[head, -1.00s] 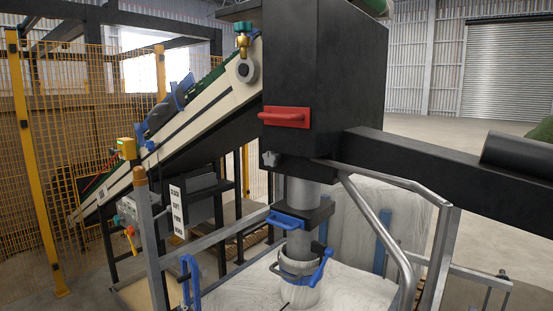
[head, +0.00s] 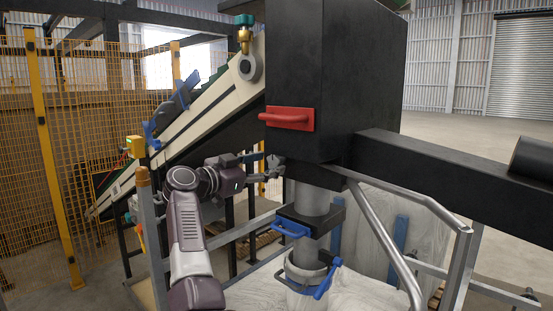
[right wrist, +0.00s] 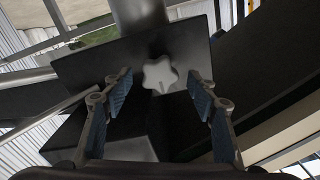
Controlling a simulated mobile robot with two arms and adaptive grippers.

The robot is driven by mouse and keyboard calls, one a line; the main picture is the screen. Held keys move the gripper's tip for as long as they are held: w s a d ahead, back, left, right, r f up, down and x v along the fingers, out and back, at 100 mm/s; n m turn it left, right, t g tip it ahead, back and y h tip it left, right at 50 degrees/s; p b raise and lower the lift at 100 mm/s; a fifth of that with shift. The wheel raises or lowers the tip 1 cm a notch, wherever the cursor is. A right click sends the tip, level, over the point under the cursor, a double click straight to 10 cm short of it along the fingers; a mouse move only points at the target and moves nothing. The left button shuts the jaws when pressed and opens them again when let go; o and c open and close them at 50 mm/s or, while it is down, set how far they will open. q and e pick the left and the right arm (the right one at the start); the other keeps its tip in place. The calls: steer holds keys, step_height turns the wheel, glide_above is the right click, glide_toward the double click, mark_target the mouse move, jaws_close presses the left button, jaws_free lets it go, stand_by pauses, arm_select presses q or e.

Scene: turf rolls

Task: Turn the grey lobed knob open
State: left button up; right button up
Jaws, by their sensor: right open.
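The grey lobed knob (right wrist: 160,74) is on a dark face of the machine, in the upper middle of the right wrist view. My right gripper (right wrist: 160,88) is open, with one blue-padded finger on each side of the knob in that picture. The knob appears just ahead of the fingertips, and neither finger visibly touches it. In the head view my right gripper (head: 264,169) is at the lower left corner of the black housing (head: 318,75) and partly covers the knob there. My left gripper is not in view.
A red handle (head: 288,119) sticks out of the housing just above my gripper. Below are a blue-handled clamp (head: 290,229) and a grey pipe (head: 308,197). A metal railing (head: 385,240) stands to the right, and the sloping conveyor (head: 190,115) to the left.

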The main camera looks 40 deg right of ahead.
mark_target(272, 163)
steer(key=d+p, duration=0.1)
steer(key=d, duration=0.2)
steer(key=shift+w+d, duration=0.1)
steer(key=shift+d, duration=0.5)
steer(key=c, duration=1.2)
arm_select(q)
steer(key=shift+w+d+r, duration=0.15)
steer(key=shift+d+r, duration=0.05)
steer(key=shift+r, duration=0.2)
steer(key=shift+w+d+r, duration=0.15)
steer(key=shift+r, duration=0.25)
arm_select(e)
steer(key=shift+o, duration=0.2)
